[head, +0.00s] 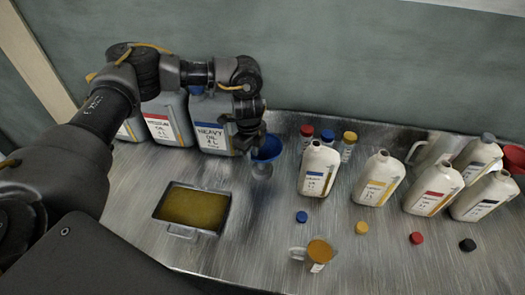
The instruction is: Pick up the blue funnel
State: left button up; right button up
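My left arm comes in from the left and reaches over the large jugs. My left gripper (251,138) points down at the funnel's left rim and hides part of it. The fingertips are dark and small, so I cannot tell whether they are closed on the rim or only beside it. My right gripper is not in view.
A metal tray of yellow oil (195,208) lies in front. Several white bottles (319,168) stand to the right, with loose caps (301,217) before them. A measuring cup (319,252) is near the front edge. A red funnel (514,160) is far right.

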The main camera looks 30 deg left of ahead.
pick_arm(q)
grip_shut()
dwell(0.5)
